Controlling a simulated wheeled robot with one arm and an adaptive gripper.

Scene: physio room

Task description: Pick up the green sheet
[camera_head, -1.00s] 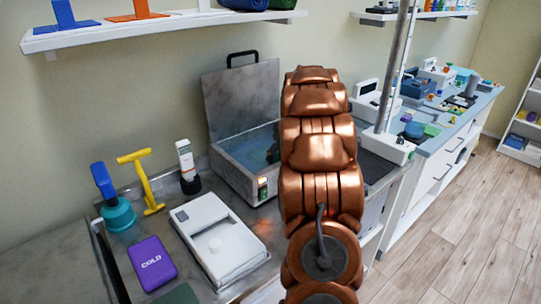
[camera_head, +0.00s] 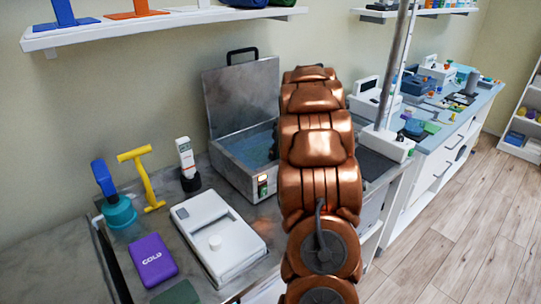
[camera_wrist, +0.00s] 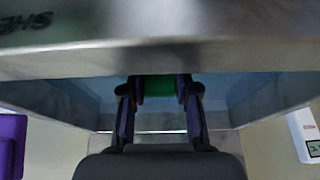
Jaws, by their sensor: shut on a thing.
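The green sheet (camera_wrist: 162,87) shows as a small green patch between my two fingertips in the wrist view. My gripper (camera_wrist: 160,92) is shut on it, one dark finger on each side. Most of the sheet is hidden by the fingers and the metal edge in front. In the head view my copper arm reaches towards the open metal bath (camera_head: 236,172) and hides the gripper and the sheet. The bath has its lid raised and a blue interior.
A white flat device (camera_head: 235,255), a purple cold pack (camera_head: 152,262), a teal-based tool (camera_head: 119,214), a yellow tool (camera_head: 146,180) and a white handheld device (camera_head: 186,160) stand left of the bath. A shelf (camera_head: 170,26) hangs above. A metal pole rises at right.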

